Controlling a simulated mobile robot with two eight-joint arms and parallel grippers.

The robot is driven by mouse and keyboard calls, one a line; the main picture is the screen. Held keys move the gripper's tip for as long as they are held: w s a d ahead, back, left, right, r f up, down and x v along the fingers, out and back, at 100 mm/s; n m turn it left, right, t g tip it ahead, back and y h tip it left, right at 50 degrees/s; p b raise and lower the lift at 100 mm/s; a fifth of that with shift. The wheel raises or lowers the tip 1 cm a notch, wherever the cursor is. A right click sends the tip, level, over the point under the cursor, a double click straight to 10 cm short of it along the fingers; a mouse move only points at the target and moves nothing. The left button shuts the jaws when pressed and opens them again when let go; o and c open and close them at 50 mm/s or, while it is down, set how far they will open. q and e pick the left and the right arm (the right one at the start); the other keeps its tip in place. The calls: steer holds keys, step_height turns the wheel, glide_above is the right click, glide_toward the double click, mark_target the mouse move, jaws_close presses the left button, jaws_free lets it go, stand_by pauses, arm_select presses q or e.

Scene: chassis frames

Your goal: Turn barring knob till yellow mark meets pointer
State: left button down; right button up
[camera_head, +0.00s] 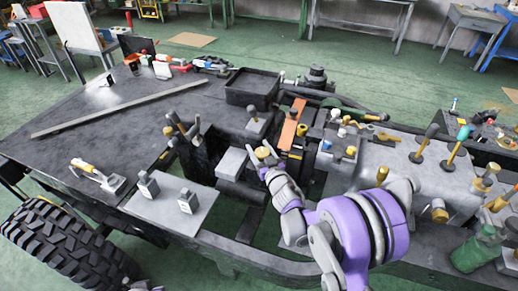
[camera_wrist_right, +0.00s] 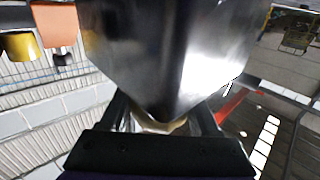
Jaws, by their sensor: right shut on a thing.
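My right gripper (camera_head: 267,163) reaches in from the lower right on its purple arm, at the front of the engine block in the middle of the chassis. It is shut on a small brass-coloured knob (camera_head: 262,152), mostly covered by the fingers. In the right wrist view a big dark, shiny block fills the space in front of the gripper (camera_wrist_right: 162,118); a pale, brassy bit (camera_wrist_right: 158,126) shows between the fingers. I cannot make out the yellow mark or the pointer. My left gripper is not in view.
An orange strip (camera_head: 291,124) and a black open box (camera_head: 252,88) stand just behind the gripper. A grey engine cover (camera_head: 395,160) with upright handles is to the right. A grey plate (camera_head: 172,205) with two small blocks lies to the left.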

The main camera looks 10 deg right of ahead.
steer(key=shift+f+b, duration=0.15)
steer(key=shift+b, duration=0.25)
steer(key=n+y+b, duration=0.1)
steer(key=y+b, duration=0.1)
steer(key=n+g+y+b, duration=0.1)
steer(key=y+b, duration=0.1)
steer(key=b, duration=0.1)
steer(key=n+g+y+b, duration=0.1)
steer(key=n+y+b, duration=0.1)
steer(key=shift+s+a+f+b, duration=0.1)
steer(key=shift+s+a+b, duration=0.1)
steer(key=shift+a+b, duration=0.2)
steer(key=n+g+y, duration=0.2)
steer(key=y, duration=0.1)
steer(key=n+g+y+b, duration=0.1)
steer(key=shift+s+a+n+g+y, duration=0.25)
steer(key=shift+a+n+g+y, duration=0.05)
steer(key=shift+a+n+g, duration=0.1)
steer(key=shift+s+a+r+n+g+y, duration=0.1)
steer(key=shift+s+n+g+y, duration=0.1)
steer(key=shift+n+g+y, duration=0.65)
steer(key=shift+s+a+r+n+g+y, duration=0.15)
steer(key=shift+n+g+y, duration=0.35)
steer(key=shift+g, duration=0.6)
steer(key=shift+s+a+n+g+y, duration=0.15)
steer(key=shift+n+g+y, duration=0.3)
steer(key=shift+n+g, duration=0.45)
steer(key=shift+g, duration=0.25)
steer(key=o, duration=1.4)
steer(key=shift+c, duration=0.2)
